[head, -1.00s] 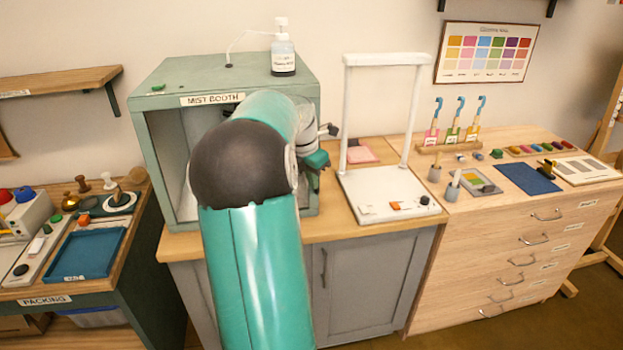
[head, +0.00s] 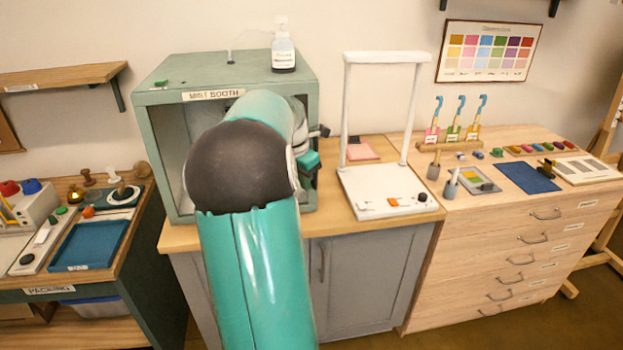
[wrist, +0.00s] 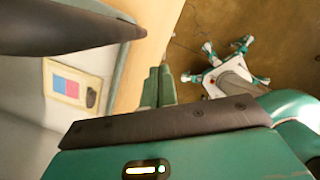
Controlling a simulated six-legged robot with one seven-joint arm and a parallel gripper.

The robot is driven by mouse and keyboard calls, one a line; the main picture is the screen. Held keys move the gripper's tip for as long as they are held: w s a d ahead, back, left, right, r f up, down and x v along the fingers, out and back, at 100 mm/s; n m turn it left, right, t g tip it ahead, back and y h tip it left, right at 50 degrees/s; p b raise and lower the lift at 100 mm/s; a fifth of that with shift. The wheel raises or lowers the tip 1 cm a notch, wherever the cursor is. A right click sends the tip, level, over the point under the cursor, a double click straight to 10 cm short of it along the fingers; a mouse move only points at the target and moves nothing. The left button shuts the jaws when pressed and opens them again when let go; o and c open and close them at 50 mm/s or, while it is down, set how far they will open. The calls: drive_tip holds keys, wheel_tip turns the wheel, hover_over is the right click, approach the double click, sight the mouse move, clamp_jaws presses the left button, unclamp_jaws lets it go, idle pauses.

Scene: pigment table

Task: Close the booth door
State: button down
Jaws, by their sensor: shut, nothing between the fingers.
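The grey-green mist booth (head: 165,130) stands on the wooden counter with its front opening visible at the left, showing a pale interior. My arm covers much of the front, and I cannot make out a door panel clearly. In the head view my gripper is mostly hidden behind my arm, by the booth's right front side. In the wrist view my gripper (wrist: 158,88) has its two teal fingers together and empty. The fingers are near the booth's edge strip (wrist: 122,75); I cannot tell whether they touch it. A dark tapered bar, out of focus, crosses the upper left there.
A bottle (head: 283,54) stands on the booth's top. A white frame stand (head: 390,190) is on the counter to the right. A packing table with a blue tray (head: 88,245) is at the left. In the wrist view a card (wrist: 68,82) shows inside the booth.

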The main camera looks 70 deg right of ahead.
drive_tip(key=s+a+v, duration=0.1)
drive_tip(key=v, duration=0.9)
drive_tip(key=shift+r, duration=0.1)
drive_tip(key=w+a+m+t, duration=0.25)
drive_tip(key=w+a, duration=0.25)
drive_tip(key=a, duration=0.9)
drive_tip(key=w+a+m+t, duration=0.2)
drive_tip(key=w+a+m, duration=0.25)
drive_tip(key=a, duration=0.85)
drive_tip(key=s+a+f+m+t+y, duration=0.1)
drive_tip(key=s+a+f+m, duration=0.1)
drive_tip(key=a, duration=1)
drive_tip(key=s+a+f+m+t+y, duration=0.1)
drive_tip(key=s+a+f+m, duration=0.2)
drive_tip(key=a, duration=0.9)
drive_tip(key=shift+s+f+m, duration=0.2)
drive_tip(key=shift+s+m, duration=0.25)
drive_tip(key=shift+m, duration=0.25)
